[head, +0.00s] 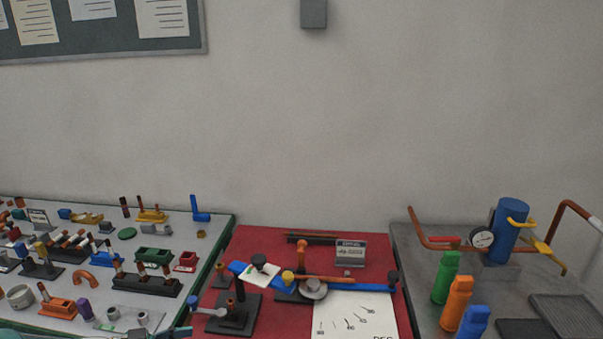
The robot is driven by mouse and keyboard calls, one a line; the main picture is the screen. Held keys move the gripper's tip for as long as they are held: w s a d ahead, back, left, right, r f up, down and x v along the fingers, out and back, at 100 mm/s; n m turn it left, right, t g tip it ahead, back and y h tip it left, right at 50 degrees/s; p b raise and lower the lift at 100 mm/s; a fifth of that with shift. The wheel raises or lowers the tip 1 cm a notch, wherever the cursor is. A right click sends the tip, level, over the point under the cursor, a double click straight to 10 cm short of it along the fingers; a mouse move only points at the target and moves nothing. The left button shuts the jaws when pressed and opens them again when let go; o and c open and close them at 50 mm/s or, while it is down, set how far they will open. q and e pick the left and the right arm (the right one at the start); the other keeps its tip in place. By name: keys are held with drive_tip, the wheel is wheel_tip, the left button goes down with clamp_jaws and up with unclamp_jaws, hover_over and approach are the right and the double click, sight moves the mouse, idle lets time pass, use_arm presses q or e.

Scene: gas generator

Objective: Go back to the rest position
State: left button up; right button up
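Neither of my grippers can be made out in the head view. At the bottom edge on the left, a small dark and bluish shape is cut off by the frame, and I cannot tell what it is. In the middle, a blue bar apparatus (345,286) with a yellow knob and a round grey hub stands on a red mat (260,240). A white sheet with a printed scale (345,318) lies in front of it.
A grey-white board (205,232) on the left holds many small parts. On the right, a grey table (415,262) carries a blue cylinder (508,228) with a gauge (481,238), and green (446,275), orange (457,303) and blue (473,322) bottles. The wall behind is mostly bare.

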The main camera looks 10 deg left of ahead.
use_arm(q)
drive_tip(key=w+d+f+n+t+y, duration=0.1)
drive_tip(key=d+f+n, duration=0.3)
drive_tip(key=d, duration=0.7)
drive_tip(key=w+d+f+n+t+y, duration=0.1)
drive_tip(key=d+f+n, duration=0.25)
drive_tip(key=d, duration=0.65)
drive_tip(key=s+f+n+g+y, duration=0.1)
drive_tip(key=s+f+g+y, duration=0.1)
drive_tip(key=s, duration=0.6)
drive_tip(key=s+f+n+g+y, duration=0.2)
drive_tip(key=s+f+g, duration=0.2)
drive_tip(key=s+f, duration=0.3)
drive_tip(key=s+a+f+n+g+y, duration=0.1)
drive_tip(key=s+f+n+g+y, duration=0.1)
drive_tip(key=s, duration=0.6)
wheel_tip(320, 180, down, 3)
drive_tip(key=shift+s+r+g+y, duration=0.15)
drive_tip(key=shift+s+g+y, duration=0.25)
drive_tip(key=shift+g, duration=0.2)
